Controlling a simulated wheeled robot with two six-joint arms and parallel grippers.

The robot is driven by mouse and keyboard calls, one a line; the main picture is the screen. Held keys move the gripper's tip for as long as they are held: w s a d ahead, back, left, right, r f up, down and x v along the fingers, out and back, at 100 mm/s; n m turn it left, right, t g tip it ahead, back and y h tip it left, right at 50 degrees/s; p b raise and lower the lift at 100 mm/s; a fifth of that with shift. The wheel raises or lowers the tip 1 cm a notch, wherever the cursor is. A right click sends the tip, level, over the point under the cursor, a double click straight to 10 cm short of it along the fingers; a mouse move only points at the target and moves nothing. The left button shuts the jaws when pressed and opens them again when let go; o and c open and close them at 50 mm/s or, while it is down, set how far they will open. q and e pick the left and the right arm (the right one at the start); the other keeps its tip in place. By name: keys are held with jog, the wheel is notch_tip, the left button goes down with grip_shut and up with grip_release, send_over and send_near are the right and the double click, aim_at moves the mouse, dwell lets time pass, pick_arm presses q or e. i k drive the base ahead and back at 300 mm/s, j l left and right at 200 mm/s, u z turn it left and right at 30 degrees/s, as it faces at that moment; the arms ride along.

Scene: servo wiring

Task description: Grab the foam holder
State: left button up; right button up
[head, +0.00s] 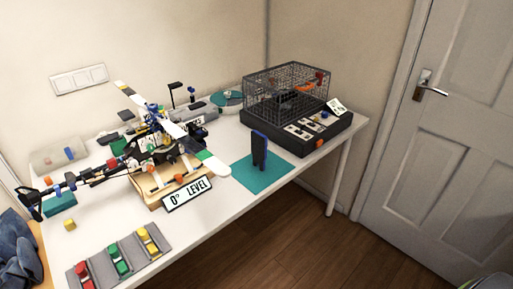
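A dark upright piece with blue edges (259,150) stands on a flat teal mat (262,180) near the table's front edge, right of the helicopter; it may be the foam holder, but no label shows this. A small teal block (60,203) lies under the model helicopter's tail at the left. The model helicopter (158,140) sits above a wooden stand (155,190) with a "0° LEVEL" sign (187,195) in front. Neither of my grippers is in view.
A wire cage on a black base (308,135) stands at the table's right end. A grey mat (132,246) with red, green and yellow pieces lies at the front left. The white table (215,205) is bare between the sign and teal mat.

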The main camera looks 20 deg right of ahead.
aim_at(259, 140)
jog(key=l+u, duration=0.2)
jog(key=u, duration=0.15)
jog(key=i+l+u, duration=0.1)
jog(key=l+u, duration=0.55)
jog(key=l, duration=0.85)
jog(key=l+u, duration=0.25)
jog(key=l, duration=0.95)
